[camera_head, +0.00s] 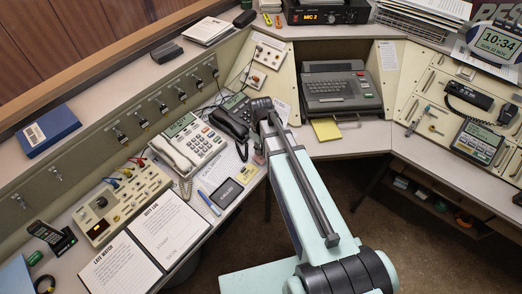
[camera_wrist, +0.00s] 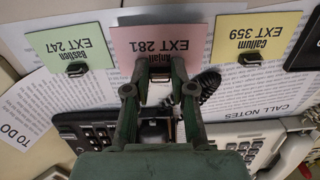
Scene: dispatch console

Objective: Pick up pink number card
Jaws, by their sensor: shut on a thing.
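The pink number card (camera_wrist: 130,38), marked EXT 281, shows upside down in the wrist view with a small dark clip-like tab at its lower edge. My gripper (camera_wrist: 160,84) is shut on it there, with one finger on each side of the tab. Whether the card is clear of the surface, I cannot tell. A green card (camera_wrist: 72,50), EXT 247, is to its left and a yellow card (camera_wrist: 258,36), EXT 359, to its right. In the head view my arm covers most of the gripper (camera_head: 262,112), and the pink card is not clear there.
A black phone handset (camera_head: 230,123) and a cream desk phone (camera_head: 189,142) are left of my gripper. A call notes sheet (camera_wrist: 270,85) lies under the cards. A grey typewriter-like terminal (camera_head: 340,88) stands to the right. The floor (camera_head: 420,240) is open at lower right.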

